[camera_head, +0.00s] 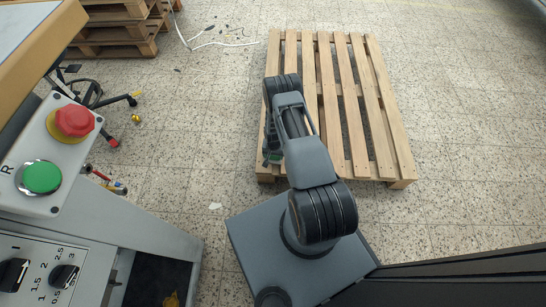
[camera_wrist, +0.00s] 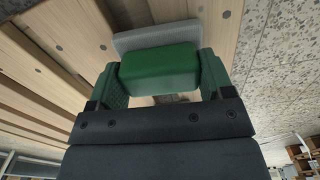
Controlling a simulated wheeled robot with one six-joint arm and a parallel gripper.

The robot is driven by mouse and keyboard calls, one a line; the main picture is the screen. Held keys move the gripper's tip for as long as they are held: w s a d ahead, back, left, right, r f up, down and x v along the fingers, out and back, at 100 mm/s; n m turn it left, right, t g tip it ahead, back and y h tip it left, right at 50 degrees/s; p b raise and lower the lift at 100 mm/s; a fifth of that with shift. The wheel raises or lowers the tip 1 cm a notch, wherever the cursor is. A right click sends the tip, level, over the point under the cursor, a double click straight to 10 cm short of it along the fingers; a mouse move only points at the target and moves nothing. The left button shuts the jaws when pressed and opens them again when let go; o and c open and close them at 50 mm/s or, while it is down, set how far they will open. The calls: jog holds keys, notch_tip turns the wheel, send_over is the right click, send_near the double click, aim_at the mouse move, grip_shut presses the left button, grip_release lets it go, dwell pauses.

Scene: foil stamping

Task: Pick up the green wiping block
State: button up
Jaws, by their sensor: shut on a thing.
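The green wiping block (camera_wrist: 160,68) is a rounded green body with a flat grey layer along its far side, seen large in the wrist view. My gripper (camera_wrist: 161,77) has one finger on each side of the block and is shut on it. In the head view my gripper (camera_head: 271,157) hangs at the left edge of the wooden pallet (camera_head: 358,110), with a bit of green at its tip. Most of the block is hidden there by my arm. Wooden slats (camera_wrist: 45,60) show behind the block in the wrist view; I cannot tell whether it touches them.
A machine panel with a red emergency button (camera_head: 74,122) and a green button (camera_head: 42,177) stands at left. Stacked pallets (camera_head: 115,38) and a white cable (camera_head: 215,44) lie at the back. The speckled floor (camera_head: 455,130) right of the pallet is clear.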

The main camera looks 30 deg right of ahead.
jog(key=shift+r, duration=0.6)
notch_tip(320, 180, up, 3)
jog(key=shift+f+p, duration=0.2)
jog(key=shift+p, duration=0.6)
jog(key=s+d+r+p, duration=0.2)
jog(key=s+r, duration=0.2)
jog(key=s, duration=0.2)
jog(key=s+d+r+p, duration=0.1)
jog(key=s+r+p, duration=0.2)
jog(key=s+r, duration=0.2)
jog(key=shift+s+d, duration=0.35)
jog(key=shift+s, duration=0.9)
jog(key=shift+r, duration=0.1)
